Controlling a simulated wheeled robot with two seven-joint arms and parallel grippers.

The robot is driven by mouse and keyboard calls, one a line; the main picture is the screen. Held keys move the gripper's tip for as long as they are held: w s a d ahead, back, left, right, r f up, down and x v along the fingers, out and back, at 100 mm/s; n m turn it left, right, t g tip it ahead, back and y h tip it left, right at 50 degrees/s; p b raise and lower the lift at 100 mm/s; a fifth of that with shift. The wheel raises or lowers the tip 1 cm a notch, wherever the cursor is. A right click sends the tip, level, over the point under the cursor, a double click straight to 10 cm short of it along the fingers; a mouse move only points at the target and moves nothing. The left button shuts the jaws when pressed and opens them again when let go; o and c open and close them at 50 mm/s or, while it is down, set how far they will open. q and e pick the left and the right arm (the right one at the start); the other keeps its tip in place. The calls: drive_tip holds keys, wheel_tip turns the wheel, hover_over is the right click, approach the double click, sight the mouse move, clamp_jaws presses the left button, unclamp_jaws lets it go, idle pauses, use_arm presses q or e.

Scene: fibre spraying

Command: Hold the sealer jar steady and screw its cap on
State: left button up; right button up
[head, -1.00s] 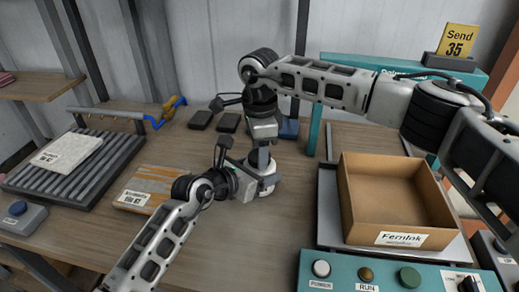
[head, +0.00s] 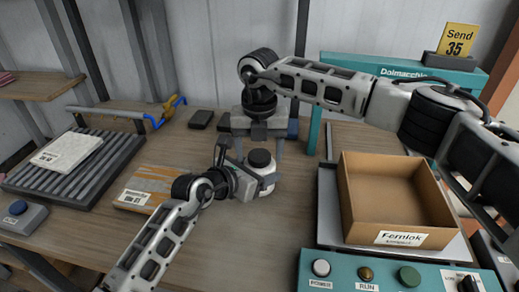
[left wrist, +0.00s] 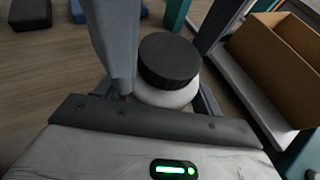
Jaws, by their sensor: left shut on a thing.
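The sealer jar (head: 266,184) is a short white jar standing upright on the bench; it also shows in the left wrist view (left wrist: 168,97). Its black cap (head: 261,159) sits on top and looks level; it is large in the left wrist view (left wrist: 169,60). How tightly it is screwed cannot be told. My left gripper (head: 254,181) is shut on the jar's body from the left, below the cap. My right gripper (head: 254,148) points down just behind and above the cap, with its fingers spread apart to either side, not gripping the cap.
An open cardboard box (head: 400,198) stands on a tray at the right, behind a teal button panel (head: 390,275). A roller rack (head: 75,165) is further left. A dark block (head: 201,119) lies at the back.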

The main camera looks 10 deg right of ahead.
drive_tip(key=shift+r, duration=2.3)
drive_tip(key=shift+c, duration=0.5)
drive_tip(key=n, duration=0.2)
drive_tip(key=r+n, duration=0.1)
drive_tip(key=n, duration=0.3)
drive_tip(key=r+n, duration=0.1)
drive_tip(key=n, duration=0.5)
drive_tip(key=shift+r+n, duration=0.3)
drive_tip(key=shift+r, duration=0.1)
drive_tip(key=n, duration=0.3)
drive_tip(key=shift+r+n, duration=0.3)
drive_tip(key=shift+r, duration=0.05)
drive_tip(key=shift+f, duration=0.1)
